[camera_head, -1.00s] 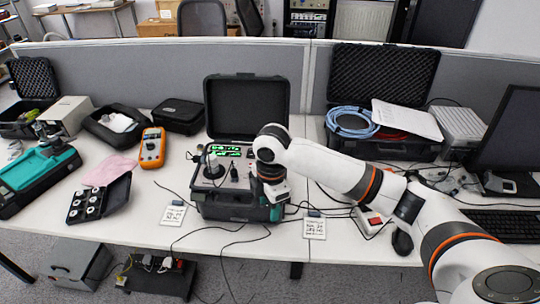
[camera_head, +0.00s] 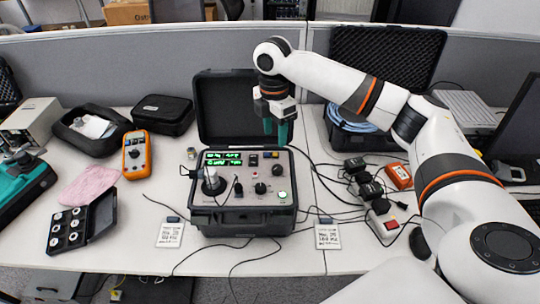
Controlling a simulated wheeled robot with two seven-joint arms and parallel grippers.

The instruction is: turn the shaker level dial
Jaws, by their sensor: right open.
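The shaker unit (camera_head: 233,217) is an open black case on the white table, with a grey panel and lit green displays (camera_head: 222,158). A black dial (camera_head: 260,188) sits low on the panel, and another dark knob (camera_head: 277,170) sits at its upper right. I cannot tell which one is the level dial. My right gripper (camera_head: 278,133) points down with teal fingers, above the back right of the panel and in front of the raised lid (camera_head: 225,105). It is open and appears empty, apart from the dials. My left gripper is out of view.
An orange multimeter (camera_head: 137,155) and a black box of round parts (camera_head: 82,225) lie left. Small cards (camera_head: 327,237) lie at the front edge. Cables and a power strip (camera_head: 383,222) lie right. A grey partition (camera_head: 95,68) stands behind.

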